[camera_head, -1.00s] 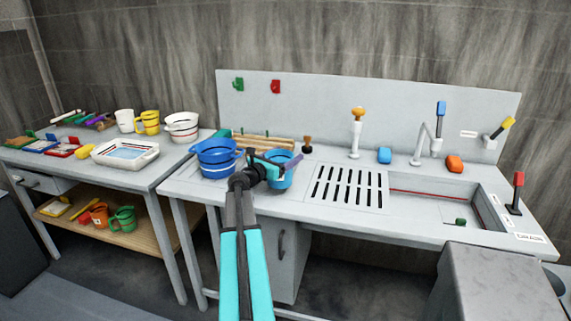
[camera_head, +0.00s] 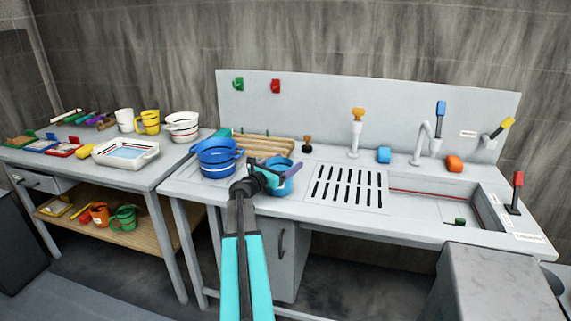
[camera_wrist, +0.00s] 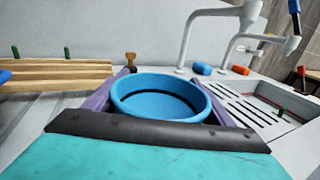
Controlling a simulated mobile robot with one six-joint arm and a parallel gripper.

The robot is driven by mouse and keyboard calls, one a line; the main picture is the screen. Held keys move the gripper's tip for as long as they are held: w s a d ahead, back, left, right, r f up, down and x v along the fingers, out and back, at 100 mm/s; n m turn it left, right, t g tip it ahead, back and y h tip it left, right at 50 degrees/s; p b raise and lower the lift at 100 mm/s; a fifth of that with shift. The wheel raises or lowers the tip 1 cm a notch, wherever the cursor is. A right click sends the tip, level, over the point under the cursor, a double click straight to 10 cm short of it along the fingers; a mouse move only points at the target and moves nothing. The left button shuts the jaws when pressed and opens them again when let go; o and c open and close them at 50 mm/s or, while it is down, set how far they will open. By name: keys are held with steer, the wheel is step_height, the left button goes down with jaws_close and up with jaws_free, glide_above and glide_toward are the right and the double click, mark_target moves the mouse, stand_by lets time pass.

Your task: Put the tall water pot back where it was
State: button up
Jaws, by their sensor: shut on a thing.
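A light blue round pot (camera_head: 284,187), which I take to be the tall water pot, is at the left part of the sink counter. My gripper (camera_head: 279,172) is shut around it. In the wrist view, the pot (camera_wrist: 162,98) sits upright between the purple fingers of my gripper (camera_wrist: 160,100), with its open rim facing up. The arm hides part of the pot in the head view. Whether its base touches the counter cannot be told.
A dark blue pot (camera_head: 217,160) stands just left of the held pot. A wooden slatted rack (camera_head: 264,148) lies behind it. The slotted drain (camera_head: 347,187) and sink (camera_head: 440,200) are to the right. The left table (camera_head: 120,178) holds a white tray (camera_head: 125,151) and cups.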

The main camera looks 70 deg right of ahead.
steer(key=o, duration=2.1)
steer(key=shift+f, duration=0.1)
steer(key=b+v, duration=0.2)
steer(key=v, duration=1)
steer(key=shift+s, duration=0.1)
